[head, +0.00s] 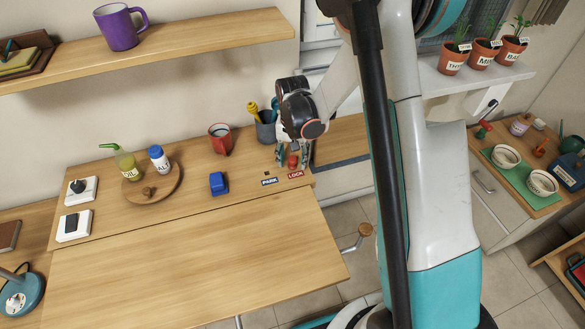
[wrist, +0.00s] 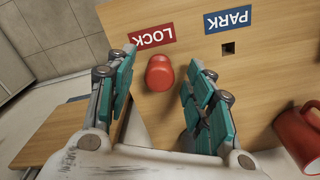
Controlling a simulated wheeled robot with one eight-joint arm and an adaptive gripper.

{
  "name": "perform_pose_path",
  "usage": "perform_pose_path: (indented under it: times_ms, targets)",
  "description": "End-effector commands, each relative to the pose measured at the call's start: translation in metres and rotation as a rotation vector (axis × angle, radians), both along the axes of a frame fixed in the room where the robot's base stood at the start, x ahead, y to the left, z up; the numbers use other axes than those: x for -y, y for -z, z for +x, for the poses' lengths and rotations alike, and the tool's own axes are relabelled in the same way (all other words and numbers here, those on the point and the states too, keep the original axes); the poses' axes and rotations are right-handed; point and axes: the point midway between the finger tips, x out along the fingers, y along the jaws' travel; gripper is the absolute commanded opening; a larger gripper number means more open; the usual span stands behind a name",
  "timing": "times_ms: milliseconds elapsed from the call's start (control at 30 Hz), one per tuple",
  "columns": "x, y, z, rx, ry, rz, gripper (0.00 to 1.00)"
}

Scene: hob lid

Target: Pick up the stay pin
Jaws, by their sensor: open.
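The stay pin (wrist: 159,74) shows as a red rounded knob standing by the red LOCK label (wrist: 151,35) in the wrist view. In the head view the red pin (head: 292,161) is partly framed by my fingers near the right end of the wooden top. My gripper (wrist: 157,84) is open, with one teal finger pad on each side of the knob and a visible gap to the right pad. Whether either pad touches it I cannot tell. The blue PARK label (wrist: 230,19) has an empty square hole (wrist: 228,48) beside it. The pin's lower part is hidden.
A red mug (head: 220,140) and a blue-grey pot of utensils (head: 266,131) stand near my gripper. A blue block (head: 218,183) and a round tray (head: 152,196) with bottles sit further left. The wooden panel in front (head: 200,262) is clear.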

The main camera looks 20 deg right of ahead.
Motion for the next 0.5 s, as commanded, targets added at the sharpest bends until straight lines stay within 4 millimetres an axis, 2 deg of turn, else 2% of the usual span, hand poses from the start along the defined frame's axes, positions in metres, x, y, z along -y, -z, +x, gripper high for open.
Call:
perform_pose_path:
  times_ms: [67, 267, 467, 500]
  targets:
    - [0.0003, 0.0072, -0.0001, 0.000, 0.000, 0.000, 0.48]
    - [0.0003, 0.0061, -0.0003, 0.000, 0.000, 0.000, 0.48]
    - [0.0004, 0.0060, -0.0002, 0.000, 0.000, 0.000, 0.05]
    - [0.0004, 0.0060, -0.0002, 0.000, 0.000, 0.000, 0.04]
